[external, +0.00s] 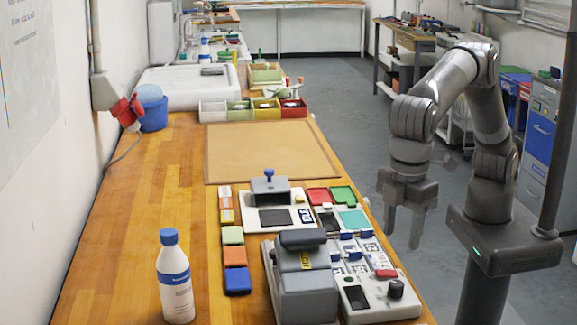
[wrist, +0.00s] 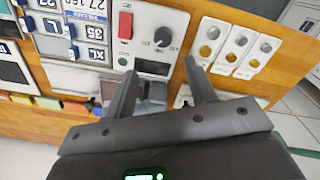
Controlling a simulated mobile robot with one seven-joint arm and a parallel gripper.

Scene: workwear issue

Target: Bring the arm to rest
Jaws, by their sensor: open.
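My gripper (external: 404,222) hangs from my arm just off the right edge of the workbench, with its fingers pointing down. It is open and holds nothing. In the wrist view my gripper (wrist: 160,88) shows its two fingers apart, with part of the bench equipment visible between and beyond them. My arm is bent, with its upper links raised above the column.
A wooden workbench (external: 130,215) carries a grey press-like device (external: 306,285), a panel with a knob (external: 395,289), coloured blocks (external: 236,256), a white bottle (external: 175,280) and a brown mat (external: 268,152). A holder with round pieces (wrist: 233,48) shows in the wrist view.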

